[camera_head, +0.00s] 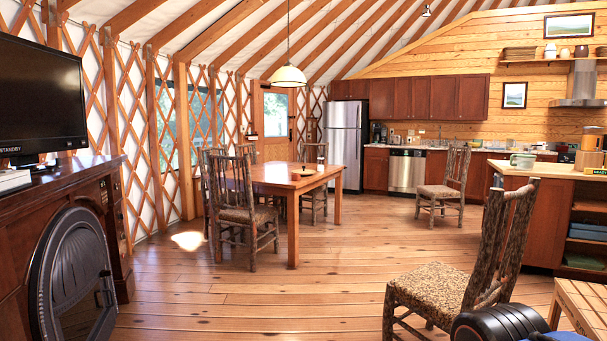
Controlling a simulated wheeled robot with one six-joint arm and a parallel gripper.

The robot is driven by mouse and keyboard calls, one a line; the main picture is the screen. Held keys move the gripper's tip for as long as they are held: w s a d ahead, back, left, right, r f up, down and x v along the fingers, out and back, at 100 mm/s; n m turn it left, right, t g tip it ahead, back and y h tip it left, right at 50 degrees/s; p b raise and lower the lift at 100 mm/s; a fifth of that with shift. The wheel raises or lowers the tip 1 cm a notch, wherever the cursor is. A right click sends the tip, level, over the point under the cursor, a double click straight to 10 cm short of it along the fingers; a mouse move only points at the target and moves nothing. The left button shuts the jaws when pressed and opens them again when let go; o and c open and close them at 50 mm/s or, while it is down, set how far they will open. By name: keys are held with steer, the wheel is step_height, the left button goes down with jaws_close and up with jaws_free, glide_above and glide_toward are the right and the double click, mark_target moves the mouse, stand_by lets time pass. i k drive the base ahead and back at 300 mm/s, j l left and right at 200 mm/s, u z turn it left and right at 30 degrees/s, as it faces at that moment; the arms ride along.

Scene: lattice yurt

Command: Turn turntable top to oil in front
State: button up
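I cannot make out a turntable or an oil bottle in this view. A wooden dining table (290,181) stands in the middle distance with a small bowl-like item (303,172) on it, too small to identify. On the light-topped counter (540,173) at the right stand a pale green pot or mug (522,160) and a brown, rounded object (590,150) near the right edge. Small items on the far kitchen counter are too small to name. My gripper is not in view.
Rustic chairs stand around the table, one (449,187) near the kitchen and one (460,270) close at the lower right. A slatted wooden table (585,306) is at the right corner. A dark stove (72,275) is at left. The middle floor (270,300) is clear.

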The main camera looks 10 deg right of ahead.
mark_target(304, 169)
steer(key=i, duration=4.75)
steer(key=l+z, duration=0.05)
steer(key=l, duration=0.15)
